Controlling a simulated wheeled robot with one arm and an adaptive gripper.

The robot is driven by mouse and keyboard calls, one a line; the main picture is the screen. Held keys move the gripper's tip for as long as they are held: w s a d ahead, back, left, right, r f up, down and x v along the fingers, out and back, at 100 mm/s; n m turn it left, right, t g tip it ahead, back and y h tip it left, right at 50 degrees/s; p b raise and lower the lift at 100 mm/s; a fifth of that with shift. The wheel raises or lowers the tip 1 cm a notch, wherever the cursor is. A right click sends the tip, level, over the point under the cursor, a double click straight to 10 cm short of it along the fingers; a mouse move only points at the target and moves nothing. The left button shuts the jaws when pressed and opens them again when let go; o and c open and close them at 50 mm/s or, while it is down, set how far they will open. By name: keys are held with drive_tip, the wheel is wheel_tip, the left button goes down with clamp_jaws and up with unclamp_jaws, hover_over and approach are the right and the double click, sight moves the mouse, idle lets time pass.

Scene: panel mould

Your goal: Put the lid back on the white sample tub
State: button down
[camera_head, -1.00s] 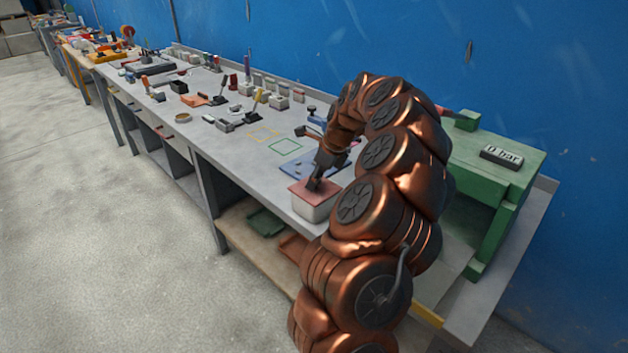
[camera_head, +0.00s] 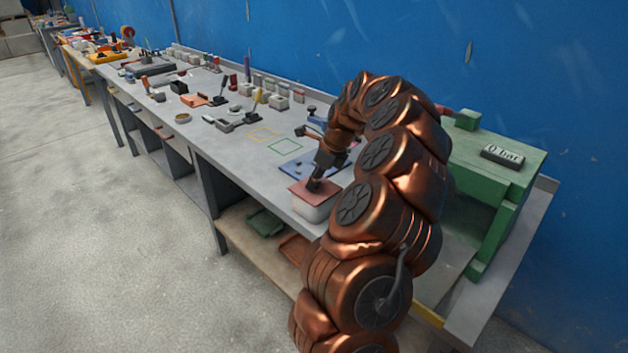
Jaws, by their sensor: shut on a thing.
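The white sample tub (camera_head: 309,211) stands near the front edge of the grey bench, close beside my arm. A flat reddish lid (camera_head: 303,193) lies over the tub's top. From this view I cannot tell whether it is fully seated. My gripper (camera_head: 315,185) points down at the middle of the lid and is shut on it, likely at a grip on top that the dark fingers hide. My arm hides the right side of the tub.
A green press-like machine (camera_head: 497,165) stands at the right. Several small tools and blocks crowd the bench farther left.

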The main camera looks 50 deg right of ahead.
drive_tip(key=c, duration=0.7)
unclamp_jaws()
drive_tip(key=shift+o, duration=0.2)
drive_tip(key=o, duration=0.4)
drive_tip(key=shift+r+p, duration=0.7)
drive_tip(key=shift+r, duration=2.8)
clamp_jaws()
